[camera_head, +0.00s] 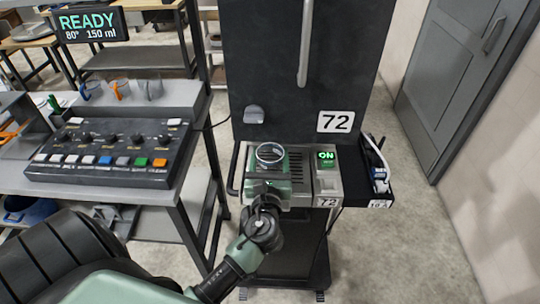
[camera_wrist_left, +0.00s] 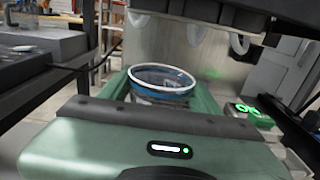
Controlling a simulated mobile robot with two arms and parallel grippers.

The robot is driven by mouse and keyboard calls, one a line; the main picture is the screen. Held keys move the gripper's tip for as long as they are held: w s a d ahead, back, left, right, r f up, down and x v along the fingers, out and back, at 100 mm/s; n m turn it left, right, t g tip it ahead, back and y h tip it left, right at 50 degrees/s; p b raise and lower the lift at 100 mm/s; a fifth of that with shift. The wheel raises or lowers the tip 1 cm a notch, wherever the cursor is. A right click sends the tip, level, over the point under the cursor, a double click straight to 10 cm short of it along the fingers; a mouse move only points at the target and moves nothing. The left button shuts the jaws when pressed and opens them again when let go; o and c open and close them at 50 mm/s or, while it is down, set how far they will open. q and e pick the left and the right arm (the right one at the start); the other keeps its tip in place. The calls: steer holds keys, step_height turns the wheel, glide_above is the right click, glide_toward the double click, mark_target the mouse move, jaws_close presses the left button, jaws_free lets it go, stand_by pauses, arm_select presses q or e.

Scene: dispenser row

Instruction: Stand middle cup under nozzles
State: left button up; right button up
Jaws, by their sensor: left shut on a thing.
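My left gripper (camera_head: 268,168) is shut on a clear cup (camera_head: 270,153) with a pale rim. In the left wrist view the cup (camera_wrist_left: 162,80) looks upright, with a blue band below its rim, between the green jaws. It is in front of the black dispenser panel (camera_head: 290,75), over or on the grey drip base (camera_head: 300,170); I cannot tell if it touches. Pale curved parts, perhaps the nozzles (camera_wrist_left: 238,42), hang beyond the cup in the left wrist view. My right gripper is out of view.
Several cups, one with an orange handle (camera_head: 121,90), stand on the ledge at left. A button console (camera_head: 105,152) is below them. A lit ON switch (camera_head: 326,158) is right of the cup, and a side bin (camera_head: 378,180) beyond it. Floor at right is clear.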

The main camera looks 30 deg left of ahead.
arm_select(q)
steer(key=shift+f+b, duration=0.35)
steer(key=shift+f, duration=0.2)
steer(key=o, duration=1.5)
steer(key=shift+o, duration=0.2)
steer(key=shift+s, duration=0.1)
steer(key=shift+s+d+f, duration=0.1)
steer(key=shift+s+d, duration=0.1)
steer(key=b+v, duration=0.1)
steer(key=v, duration=0.6)
steer(key=shift+b, duration=0.4)
